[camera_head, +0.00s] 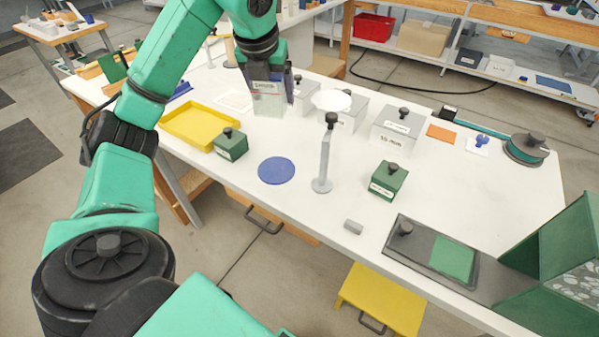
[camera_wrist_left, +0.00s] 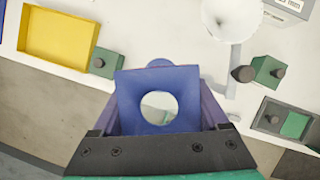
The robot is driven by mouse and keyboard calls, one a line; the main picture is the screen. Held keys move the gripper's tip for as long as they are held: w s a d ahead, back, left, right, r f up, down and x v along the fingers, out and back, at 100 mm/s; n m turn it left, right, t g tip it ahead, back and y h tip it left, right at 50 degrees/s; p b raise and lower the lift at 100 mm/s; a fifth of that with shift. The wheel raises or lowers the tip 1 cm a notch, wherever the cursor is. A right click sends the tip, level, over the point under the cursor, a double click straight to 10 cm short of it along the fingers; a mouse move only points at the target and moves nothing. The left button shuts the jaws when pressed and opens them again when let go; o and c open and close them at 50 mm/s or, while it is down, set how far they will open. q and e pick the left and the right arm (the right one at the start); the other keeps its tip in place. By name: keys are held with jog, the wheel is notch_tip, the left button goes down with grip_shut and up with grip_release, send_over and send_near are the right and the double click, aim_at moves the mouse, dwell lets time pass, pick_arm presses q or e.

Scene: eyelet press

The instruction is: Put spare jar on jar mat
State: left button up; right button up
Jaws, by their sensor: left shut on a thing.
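My left gripper (camera_head: 270,88) is over the back part of the white table. It is shut on a pale, see-through thing with a small label, which looks like the spare jar (camera_head: 267,106); the fingers partly hide it. In the left wrist view, a blue square piece with a round hole (camera_wrist_left: 126,92) sits between the purple fingers; the jar's body cannot be made out there. A flat round blue mat (camera_head: 276,170), which looks like the jar mat, lies bare near the table's front edge. Its edge shows behind the blue piece in the left wrist view (camera_wrist_left: 160,62). My right gripper is not in view.
A yellow tray (camera_head: 190,140) and a green box (camera_head: 231,150) stand left of the mat. A grey post with a white funnel-like top (camera_head: 325,165) stands close to its right. Another green box (camera_head: 388,187) is further right. Labelled grey boxes (camera_head: 394,143) stand behind.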

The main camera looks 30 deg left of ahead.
pick_arm(q)
jog(key=b, duration=0.2)
send_over(279, 162)
jog(key=s, duration=0.2)
notch_tip(279, 162, down, 10)
jog(key=f, duration=0.9)
jog(key=shift+w+d+f, duration=0.2)
jog(key=shift+d, duration=0.05)
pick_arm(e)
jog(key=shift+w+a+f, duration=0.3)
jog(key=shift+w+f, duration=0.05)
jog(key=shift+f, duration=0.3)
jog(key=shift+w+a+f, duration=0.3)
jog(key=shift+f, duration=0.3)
pick_arm(q)
jog(key=shift+d, duration=0.1)
jog(key=shift+f, duration=0.2)
jog(key=o, duration=1.3)
jog(key=shift+c, duration=0.2)
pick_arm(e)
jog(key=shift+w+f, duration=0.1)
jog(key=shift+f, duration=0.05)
pick_arm(q)
jog(key=shift+r, duration=0.15)
